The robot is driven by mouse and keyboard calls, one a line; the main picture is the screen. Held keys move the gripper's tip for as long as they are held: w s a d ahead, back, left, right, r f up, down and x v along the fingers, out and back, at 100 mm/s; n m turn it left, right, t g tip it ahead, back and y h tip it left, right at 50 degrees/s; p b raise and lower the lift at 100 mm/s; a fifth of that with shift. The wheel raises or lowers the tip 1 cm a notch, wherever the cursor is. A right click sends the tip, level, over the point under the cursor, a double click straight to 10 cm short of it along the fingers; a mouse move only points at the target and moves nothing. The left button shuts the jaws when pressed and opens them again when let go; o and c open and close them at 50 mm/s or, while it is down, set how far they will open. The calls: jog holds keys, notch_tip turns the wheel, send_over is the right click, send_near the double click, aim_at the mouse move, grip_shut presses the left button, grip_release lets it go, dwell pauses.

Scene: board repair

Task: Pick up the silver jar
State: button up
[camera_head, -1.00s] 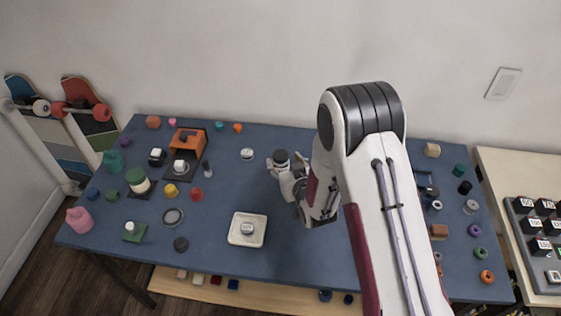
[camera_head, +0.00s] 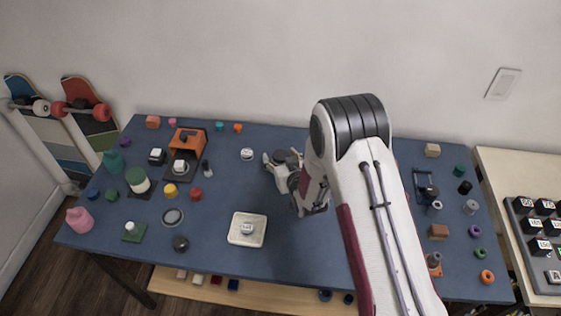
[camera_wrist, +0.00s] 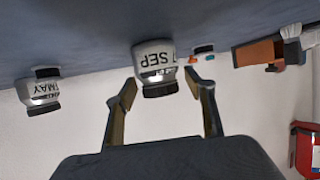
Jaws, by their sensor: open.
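A silver-grey jar (camera_wrist: 153,58) with a "SEP" label and a dark lid appears upside down in the wrist view, beyond and between the fingertips. A small pale jar (camera_head: 247,154) to the left of my gripper in the head view appears to be the same one. A second grey jar (camera_wrist: 42,90), labelled "MAY", is at the left in the wrist view; I cannot pick it out in the head view. My gripper (camera_wrist: 163,88) is open with nothing held. In the head view, my gripper (camera_head: 272,160) is low over the table's middle, just right of the pale jar.
A white tray (camera_head: 233,239) holding a small labelled jar (camera_head: 247,228) is at the front middle. An orange holder (camera_head: 188,141) stands left; small blue and orange pieces lie near the back edge. Blue table (camera_head: 225,185) is bare between the tray and pale jar.

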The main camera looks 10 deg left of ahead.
aim_at(281, 154)
jog(key=c, duration=1.3)
jog(key=shift+r, duration=5)
